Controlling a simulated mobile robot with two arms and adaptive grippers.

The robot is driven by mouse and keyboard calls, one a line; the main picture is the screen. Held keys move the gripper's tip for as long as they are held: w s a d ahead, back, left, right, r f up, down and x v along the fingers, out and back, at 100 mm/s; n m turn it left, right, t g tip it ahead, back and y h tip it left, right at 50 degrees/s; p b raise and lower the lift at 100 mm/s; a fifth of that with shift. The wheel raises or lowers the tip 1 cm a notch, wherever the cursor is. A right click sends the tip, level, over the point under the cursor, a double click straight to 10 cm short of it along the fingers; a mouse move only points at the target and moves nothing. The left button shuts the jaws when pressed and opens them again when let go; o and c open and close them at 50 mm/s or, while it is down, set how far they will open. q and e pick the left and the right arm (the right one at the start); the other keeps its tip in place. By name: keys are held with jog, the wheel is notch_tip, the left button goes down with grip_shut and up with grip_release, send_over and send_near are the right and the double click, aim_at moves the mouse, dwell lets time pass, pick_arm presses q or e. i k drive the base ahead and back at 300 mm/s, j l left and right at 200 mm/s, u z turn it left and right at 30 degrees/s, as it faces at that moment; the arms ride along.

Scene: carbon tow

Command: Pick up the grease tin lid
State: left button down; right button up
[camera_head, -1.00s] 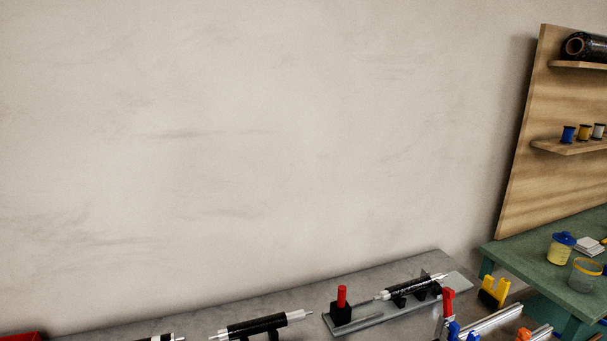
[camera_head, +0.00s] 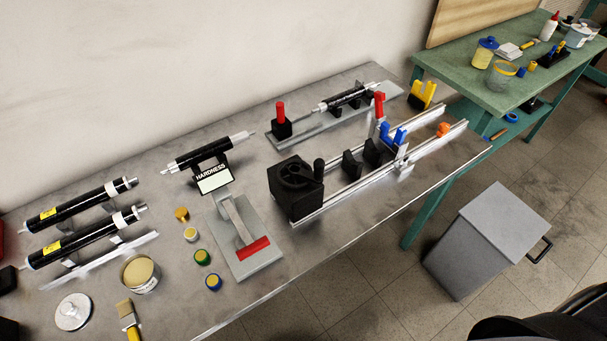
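The grease tin lid, a round silvery disc with a raised knob (camera_head: 73,311), lies flat on the grey workbench (camera_head: 345,205) at the lower left of the head view. The open grease tin (camera_head: 140,274), filled with yellowish grease, stands to its right and a little behind. A brush (camera_head: 128,318) with a yellow handle lies between them at the front. Neither of my gripper's fingertips shows. A dark rounded shape at the bottom right corner may be part of my body.
Black rollers (camera_head: 82,205) on stands lie behind the tin. Small coloured pots (camera_head: 213,282), a hardness tester (camera_head: 242,235) and a railed fixture (camera_head: 370,165) stand to the right. A grey bin (camera_head: 487,240) is on the floor beside the bench. A green table (camera_head: 520,75) is at the back right.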

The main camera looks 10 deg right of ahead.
aim_at(71, 314)
jog(key=i+l+u, duration=0.1)
jog(key=l, duration=0.75)
jog(key=u, duration=1.55)
jog(key=k, duration=0.05)
